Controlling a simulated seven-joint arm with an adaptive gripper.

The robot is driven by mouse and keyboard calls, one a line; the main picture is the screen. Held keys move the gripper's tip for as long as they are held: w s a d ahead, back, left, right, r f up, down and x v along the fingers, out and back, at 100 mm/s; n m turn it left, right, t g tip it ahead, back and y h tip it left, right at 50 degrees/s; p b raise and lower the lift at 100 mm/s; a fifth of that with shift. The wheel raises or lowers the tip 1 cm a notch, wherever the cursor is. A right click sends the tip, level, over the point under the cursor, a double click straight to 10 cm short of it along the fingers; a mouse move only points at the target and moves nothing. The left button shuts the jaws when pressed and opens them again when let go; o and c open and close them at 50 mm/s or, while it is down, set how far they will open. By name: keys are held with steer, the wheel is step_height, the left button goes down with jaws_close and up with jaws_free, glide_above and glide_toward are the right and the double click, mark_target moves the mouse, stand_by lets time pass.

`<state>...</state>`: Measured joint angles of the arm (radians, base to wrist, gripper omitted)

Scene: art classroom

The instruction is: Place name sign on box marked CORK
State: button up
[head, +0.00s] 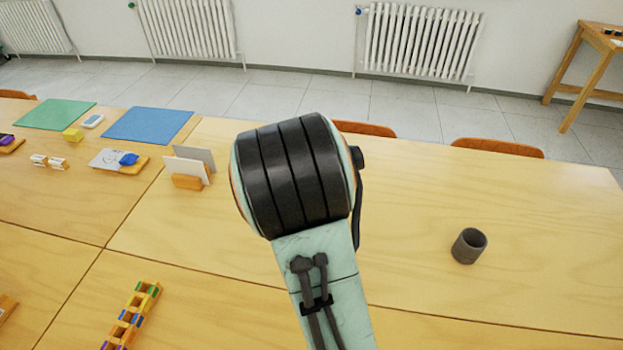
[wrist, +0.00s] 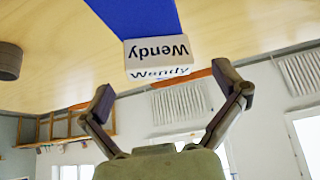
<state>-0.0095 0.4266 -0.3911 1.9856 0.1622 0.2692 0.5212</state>
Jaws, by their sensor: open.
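I cannot tell whether the strip is part of the sign. My gripper (wrist: 163,83) is open and empty, its two fingers spread apart with the sign ahead of the gap between them. The sign is not between the fingers. In the head view my arm covers the gripper, and the sign does not show. No box with a readable CORK mark shows in either view.
A dark grey cup (head: 469,246) stands at the right on the wooden table (head: 540,265). At left are a wooden holder with cards (head: 187,182), a blue mat (head: 150,125), a green mat (head: 55,115), a yellow block (head: 73,135) and a coloured rack (head: 132,315). The table's right part is mostly clear.

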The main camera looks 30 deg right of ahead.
steer(key=v, duration=1)
steer(key=s+a+f+n+g+y, duration=0.1)
steer(key=s+a+n+g+y, duration=0.1)
steer(key=s+a+n, duration=0.3)
steer(key=s+a+f+n+g+y, duration=0.1)
steer(key=s+a+n+y, duration=0.3)
steer(key=s+a, duration=0.8)
steer(key=s+n+g, duration=0.1)
steer(key=s+n, duration=0.1)
steer(key=s, duration=0.4)
steer(key=shift+s+a+n, duration=0.2)
steer(key=shift+n, duration=0.1)
